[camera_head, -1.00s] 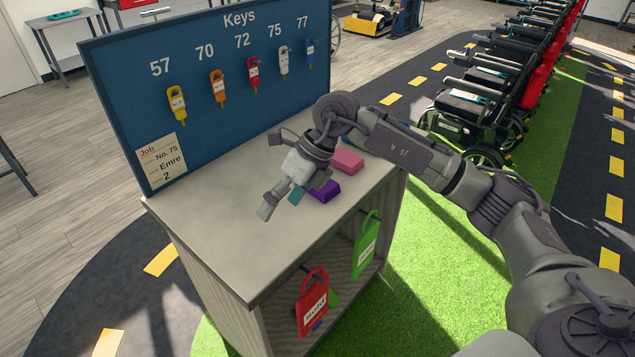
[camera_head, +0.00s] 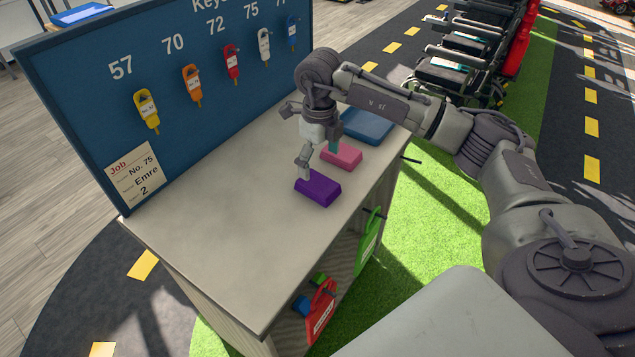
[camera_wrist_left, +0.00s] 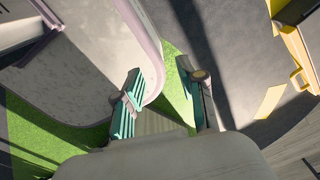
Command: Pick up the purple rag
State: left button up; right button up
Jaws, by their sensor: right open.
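The purple rag (camera_head: 318,188) is a folded block lying on the grey counter top (camera_head: 215,215). My right gripper (camera_head: 319,158) points down just behind the rag in the head view. Its fingers are apart with nothing seen between them. One fingertip overlaps the rag's back edge in the picture; I cannot tell whether it touches. My left gripper (camera_wrist_left: 160,85) shows only in the left wrist view, its teal finger pads apart and empty. The rag is not seen in that view.
A pink rag (camera_head: 343,156) lies just behind the purple one, with a blue item (camera_head: 367,125) farther back. The blue key board (camera_head: 190,110) stands along the counter's left side. Red (camera_head: 321,310) and green (camera_head: 369,243) tags hang below. The counter's near part is clear.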

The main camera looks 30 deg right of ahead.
aim_at(318, 182)
notch_tip(318, 182, down, 3)
jog(key=shift+w+f+p, duration=0.1)
jog(key=shift+p, duration=0.5)
notch_tip(318, 182, down, 4)
jog(key=shift+w+r+p, duration=0.1)
jog(key=shift+r+p, duration=0.15)
jog(key=shift+p, duration=0.3)
jog(key=shift+f, duration=0.2)
pick_arm(q)
jog(key=shift+w+d+r, duration=0.1)
jog(key=shift+w+r, duration=1.15)
pick_arm(e)
jog(key=c, duration=1.1)
jog(key=shift+r, duration=0.1)
jog(key=shift+c, duration=0.2)
